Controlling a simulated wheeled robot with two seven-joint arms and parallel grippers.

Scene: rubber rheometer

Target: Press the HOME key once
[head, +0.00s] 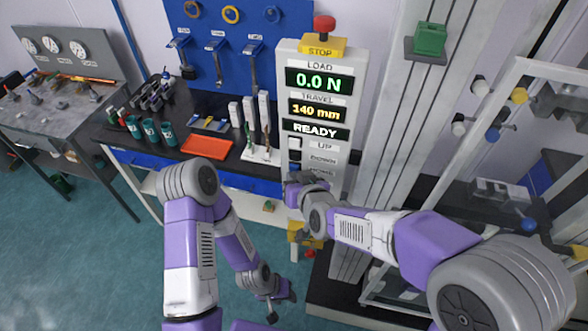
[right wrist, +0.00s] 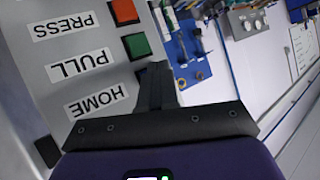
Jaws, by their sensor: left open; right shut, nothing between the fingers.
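The grey control panel (head: 318,50) stands upright in the middle of the head view, with displays reading 0.0 N, 140 mm and READY. The right wrist view shows its lower part upside down, with the HOME label (right wrist: 97,101). The HOME key beside that label is hidden behind my right fingers. My right gripper (head: 292,184) is at the panel's lower left; in the right wrist view its shut, empty fingers (right wrist: 155,72) point at the spot beside HOME. I cannot tell whether they touch. My left gripper (head: 278,306) is open, low over the floor, away from the panel.
A green key (right wrist: 137,45) sits beside PULL and an orange-red key (right wrist: 124,11) beside PRESS, both close to my right fingers. A red STOP button (head: 324,23) tops the panel. The testing frame's column (head: 385,130) stands right of it; a bench with an orange tray (head: 207,144) is left.

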